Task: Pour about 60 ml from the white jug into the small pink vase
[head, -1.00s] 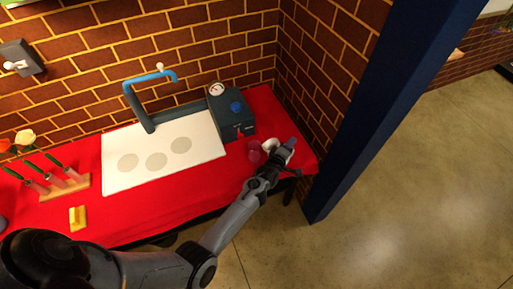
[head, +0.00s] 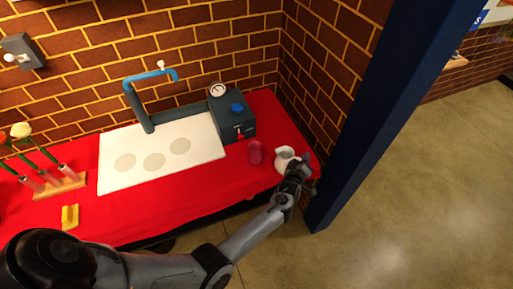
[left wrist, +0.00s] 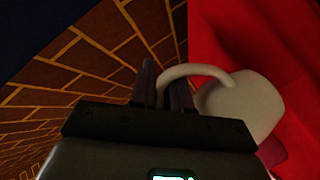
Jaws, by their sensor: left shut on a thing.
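The white jug (head: 284,155) is near the right end of the red table, right of the small pink vase (head: 255,152) and apart from it. It looks about upright. I cannot tell whether its base touches the table. My left gripper (head: 301,165) is at the jug's right side. In the left wrist view the gripper (left wrist: 165,88) is shut on the handle of the jug (left wrist: 245,105), whose body lies to the right of the fingers. The liquid levels in jug and vase cannot be made out. My right gripper is not in view.
A dark box with a gauge and blue knob (head: 232,118) stands behind the vase. A white board with grey circles (head: 205,152) lies left of it. A flower rack (head: 62,188) and a yellow block (head: 70,217) are farther left. A blue post (head: 385,110) rises close right of the jug.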

